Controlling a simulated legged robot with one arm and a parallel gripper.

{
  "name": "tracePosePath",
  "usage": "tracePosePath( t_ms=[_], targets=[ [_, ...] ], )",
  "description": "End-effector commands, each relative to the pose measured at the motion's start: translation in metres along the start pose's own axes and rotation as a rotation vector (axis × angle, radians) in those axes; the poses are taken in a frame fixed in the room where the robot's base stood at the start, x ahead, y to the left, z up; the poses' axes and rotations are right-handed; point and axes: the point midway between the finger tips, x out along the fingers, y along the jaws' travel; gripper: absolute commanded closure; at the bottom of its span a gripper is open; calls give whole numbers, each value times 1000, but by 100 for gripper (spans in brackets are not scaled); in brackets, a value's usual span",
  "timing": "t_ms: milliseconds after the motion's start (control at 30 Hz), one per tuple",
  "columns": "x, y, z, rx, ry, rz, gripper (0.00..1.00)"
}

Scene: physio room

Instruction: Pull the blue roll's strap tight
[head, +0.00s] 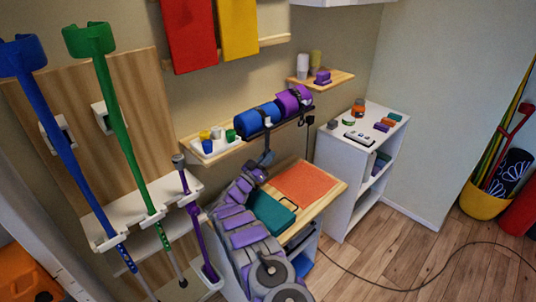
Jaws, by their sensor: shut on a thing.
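The blue roll (257,119) lies on its side on the wooden wall shelf (197,157), left of the purple roll (292,101). A dark strap (267,143) goes around the blue roll, and its loose end hangs down in front of the shelf. My arm reaches up from the bottom of the view. My gripper (263,166) is at the lower end of this strap, below the shelf edge, and is shut on it. The fingertips are small and partly hidden by the wrist. Another dark strap (307,112) hangs from the purple roll.
Several small cups (207,145) stand left of the blue roll. Under my arm, a wooden-topped table (323,170) holds an orange mat (305,181) and a teal case (272,211). A white shelf unit (340,150) stands right. Blue and green crutches (120,120) stand left.

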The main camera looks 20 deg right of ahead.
Motion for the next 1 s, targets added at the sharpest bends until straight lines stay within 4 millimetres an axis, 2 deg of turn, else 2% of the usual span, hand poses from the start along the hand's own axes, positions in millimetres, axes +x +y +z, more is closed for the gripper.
tracePosePath(
  t_ms=[167, 200, 400, 633, 767, 867, 1000],
  targets=[
    [-4, -2, 5, -6, -7, -7, 100],
    [-4, -2, 5, -7, -7, -6, 84],
    [-2, 0, 4, -5, -6, -3, 67],
    [-2, 0, 3, -4, -5, -2, 67],
    [-11, 0, 2, -3, -6, -3, 67],
    [-26, 0, 1, -3, -4, -3, 67],
    [-56, -1, 2, -6, -5, -7, 67]
  ],
)
